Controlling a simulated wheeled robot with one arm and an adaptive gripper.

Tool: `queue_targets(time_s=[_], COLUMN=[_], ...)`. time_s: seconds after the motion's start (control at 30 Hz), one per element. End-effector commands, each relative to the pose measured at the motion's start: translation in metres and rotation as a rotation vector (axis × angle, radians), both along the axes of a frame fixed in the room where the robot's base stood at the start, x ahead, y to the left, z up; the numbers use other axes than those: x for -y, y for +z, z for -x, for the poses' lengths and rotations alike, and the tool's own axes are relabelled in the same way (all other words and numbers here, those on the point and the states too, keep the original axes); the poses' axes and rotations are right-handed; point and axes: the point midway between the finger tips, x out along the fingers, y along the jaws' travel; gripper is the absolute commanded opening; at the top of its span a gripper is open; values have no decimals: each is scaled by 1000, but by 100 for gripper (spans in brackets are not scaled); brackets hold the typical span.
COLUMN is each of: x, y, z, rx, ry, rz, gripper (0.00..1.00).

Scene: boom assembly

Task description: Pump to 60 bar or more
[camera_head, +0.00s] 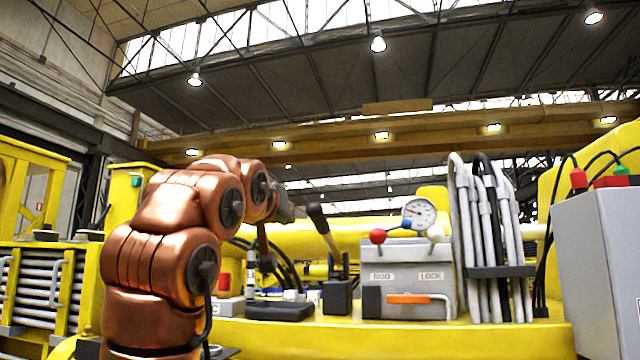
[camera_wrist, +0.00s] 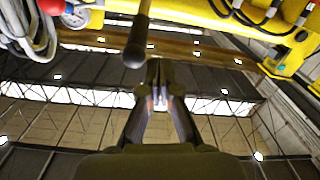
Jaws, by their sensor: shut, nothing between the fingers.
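A pump lever (camera_head: 327,233) with a dark knob stands tilted to the upper left above a black base (camera_head: 337,297). My gripper (camera_head: 290,212) is just left of the knob in the head view. In the wrist view my gripper (camera_wrist: 157,70) has its fingers together and empty, and the lever's knob (camera_wrist: 135,54) lies just left of the fingertips. I cannot tell whether they touch. The round white pressure gauge (camera_head: 419,213) sits on top of the grey valve box (camera_head: 418,258); it also shows in the wrist view (camera_wrist: 75,17). Its reading is too small to tell.
An orange handle (camera_head: 408,298) is on the box front. Grey hoses (camera_head: 487,240) stand to its right, then a grey cabinet (camera_head: 597,265). Black cables run behind my arm.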

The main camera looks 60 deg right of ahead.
Motion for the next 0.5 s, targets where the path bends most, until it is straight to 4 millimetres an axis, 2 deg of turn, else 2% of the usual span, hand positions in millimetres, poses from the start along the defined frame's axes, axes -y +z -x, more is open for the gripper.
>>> queue_targets(time_s=[0.03,0.5], x=[3,22], y=[17,77], z=[-1,-12], rx=[-8,-57], ry=[0,19], rz=[-10,-131], gripper=[0,0])
